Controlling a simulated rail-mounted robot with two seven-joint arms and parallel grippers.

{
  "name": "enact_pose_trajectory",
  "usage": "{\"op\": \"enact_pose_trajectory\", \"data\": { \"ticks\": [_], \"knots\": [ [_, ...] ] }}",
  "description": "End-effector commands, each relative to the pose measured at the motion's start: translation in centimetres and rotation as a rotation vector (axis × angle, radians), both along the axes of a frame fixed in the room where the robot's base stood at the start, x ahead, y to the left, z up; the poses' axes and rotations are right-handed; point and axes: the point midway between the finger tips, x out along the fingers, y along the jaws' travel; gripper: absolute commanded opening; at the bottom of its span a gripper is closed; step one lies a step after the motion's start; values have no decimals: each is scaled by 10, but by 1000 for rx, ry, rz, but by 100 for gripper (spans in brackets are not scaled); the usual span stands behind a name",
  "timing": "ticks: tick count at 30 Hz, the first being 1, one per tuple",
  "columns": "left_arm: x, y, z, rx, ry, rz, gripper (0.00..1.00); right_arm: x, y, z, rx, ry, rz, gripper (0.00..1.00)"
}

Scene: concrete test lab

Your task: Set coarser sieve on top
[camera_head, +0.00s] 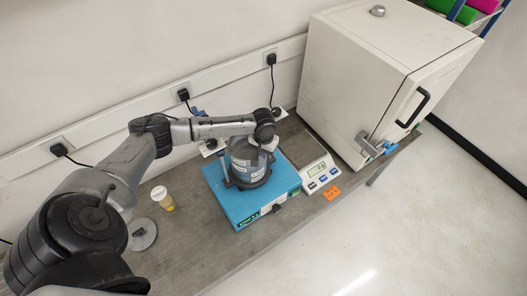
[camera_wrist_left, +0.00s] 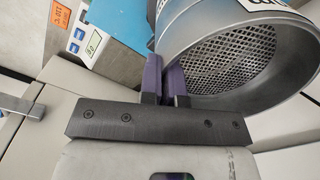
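A stack of grey metal sieves with white labels (camera_head: 247,170) stands on the blue shaker base (camera_head: 225,205) in the head view. My left gripper (camera_head: 262,146) is at the top of the stack, on its far right side. In the left wrist view, the purple fingers (camera_wrist_left: 166,80) straddle the wall of a round sieve (camera_wrist_left: 230,62). One finger is inside the rim and one outside, and they look closed on it. Its perforated mesh faces the camera. I cannot tell whether this sieve touches the stack below. My right gripper is not in view.
A balance (camera_head: 320,174) and an orange tag (camera_head: 332,192) are right of the shaker. A large white oven (camera_head: 380,80) stands at the right. A yellow jar with a white lid (camera_head: 163,198) and a round metal piece (camera_head: 142,236) are at the left. The front bench strip is clear.

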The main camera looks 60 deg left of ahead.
Motion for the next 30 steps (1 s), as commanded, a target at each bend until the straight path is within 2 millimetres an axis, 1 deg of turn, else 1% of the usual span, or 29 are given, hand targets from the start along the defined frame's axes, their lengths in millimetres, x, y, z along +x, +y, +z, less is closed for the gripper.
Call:
{"op": "enact_pose_trajectory", "data": {
  "ticks": [17,18,26,27,30],
  "knots": [
    [0,0,-2,0,0,0,0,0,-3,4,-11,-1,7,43],
    [0,0,-3,0,-1,0,7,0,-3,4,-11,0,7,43],
    [0,0,-3,0,0,0,32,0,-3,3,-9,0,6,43],
    [0,0,-3,0,0,0,34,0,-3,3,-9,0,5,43],
    [0,0,-3,0,0,0,34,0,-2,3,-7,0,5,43]
  ]
}}
